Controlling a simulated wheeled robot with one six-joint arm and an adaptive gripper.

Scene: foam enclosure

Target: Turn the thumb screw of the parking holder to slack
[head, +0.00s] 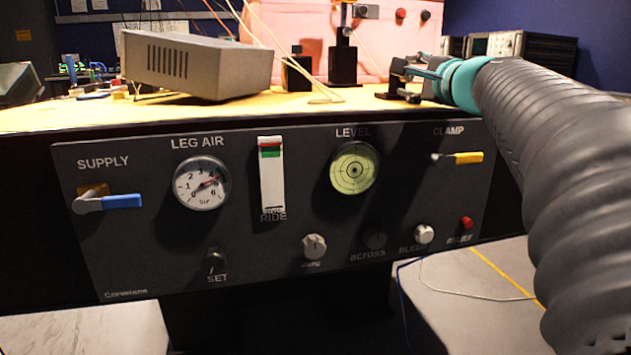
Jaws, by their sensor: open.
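My gripper (400,80) is over the right part of the tabletop, at the end of my arm with its teal wrist. It is dark and small here, and its jaws are open. It points left, towards an upright black post on a block (343,64), with a visible gap between them. A shorter black block (298,74) stands left of the post. I cannot tell which of these is the parking holder, and I cannot make out its thumb screw. Whatever lies directly behind my gripper and wrist is hidden.
The pale tabletop (60,118) carries a tilted grey vented box (195,66) at left and thin loose cables (300,92). A pink foam wall (300,35) stands behind. A dark control panel (290,215) with valves and knobs fronts the table. My arm covers the right side.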

